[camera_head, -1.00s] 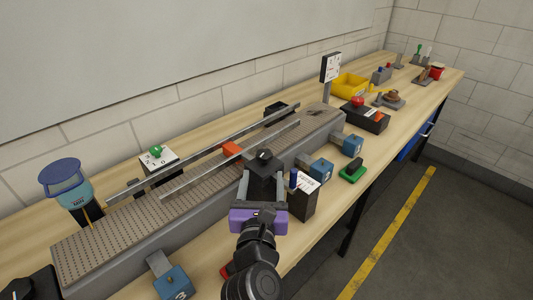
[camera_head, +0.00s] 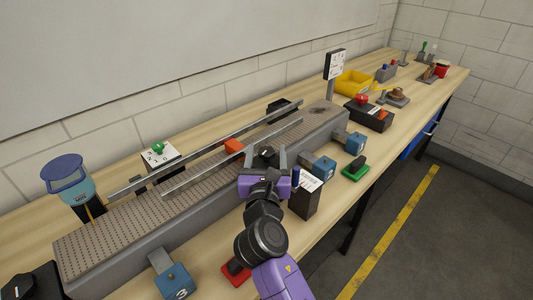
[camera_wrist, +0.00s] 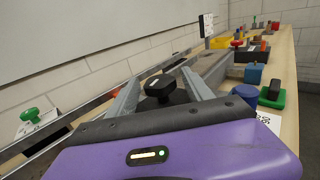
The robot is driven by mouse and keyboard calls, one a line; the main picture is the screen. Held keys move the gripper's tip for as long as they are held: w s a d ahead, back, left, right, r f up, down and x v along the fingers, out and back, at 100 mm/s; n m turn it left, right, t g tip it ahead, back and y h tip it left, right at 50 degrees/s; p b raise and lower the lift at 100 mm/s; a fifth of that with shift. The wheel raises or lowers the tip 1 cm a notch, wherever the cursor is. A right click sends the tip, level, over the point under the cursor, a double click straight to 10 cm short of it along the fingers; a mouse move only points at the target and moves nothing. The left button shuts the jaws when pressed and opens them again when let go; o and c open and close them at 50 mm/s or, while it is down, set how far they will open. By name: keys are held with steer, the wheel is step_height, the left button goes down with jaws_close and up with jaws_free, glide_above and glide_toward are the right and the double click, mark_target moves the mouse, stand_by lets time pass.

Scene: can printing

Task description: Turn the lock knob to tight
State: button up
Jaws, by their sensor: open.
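A black knob (camera_head: 266,152) stands on a dark block at the near side of the perforated conveyor; I take it for the lock knob. In the wrist view the knob (camera_wrist: 160,87) sits between the two grey fingers, and its top carries a pale mark. My purple gripper (camera_head: 265,160) is open around the knob, one finger on each side. It also shows in the wrist view (camera_wrist: 160,95). I cannot tell whether the fingers touch the knob. Much of the block below is hidden by my gripper.
Two rails run along the conveyor (camera_head: 110,228), with an orange block (camera_head: 234,146) at them. A dark box with a white label and blue knob (camera_head: 296,177) stands close right of my gripper. Blue blocks (camera_head: 323,167) and a green-based switch (camera_head: 355,171) are farther right.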

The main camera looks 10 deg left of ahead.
jaws_close()
steer(key=shift+h, duration=0.3)
steer(key=shift+a+m+h+b, duration=0.15)
steer(key=shift+m+h+b, duration=0.65)
steer(key=shift+m+h, duration=0.3)
steer(key=m+g+h+b, duration=0.1)
steer(key=m+h, duration=0.1)
steer(key=h, duration=0.1)
steer(key=m+h+b, duration=0.1)
steer(key=m+h, duration=0.1)
steer(key=h, duration=0.1)
steer(key=shift+g+h, duration=0.4)
steer(key=m+g+h+b, duration=0.1)
steer(key=m+h+b, duration=0.1)
steer(key=h, duration=0.1)
steer(key=shift+f+g, duration=0.15)
steer(key=shift+g, duration=0.25)
steer(key=m+g+h+b, duration=0.1)
steer(key=m+h+b, duration=0.1)
steer(key=b, duration=0.1)
steer(key=shift+g, duration=0.3)
steer(key=shift+m+g+h+b, duration=0.4)
steer(key=shift+g+b, duration=0.1)
steer(key=shift+b, duration=0.1)
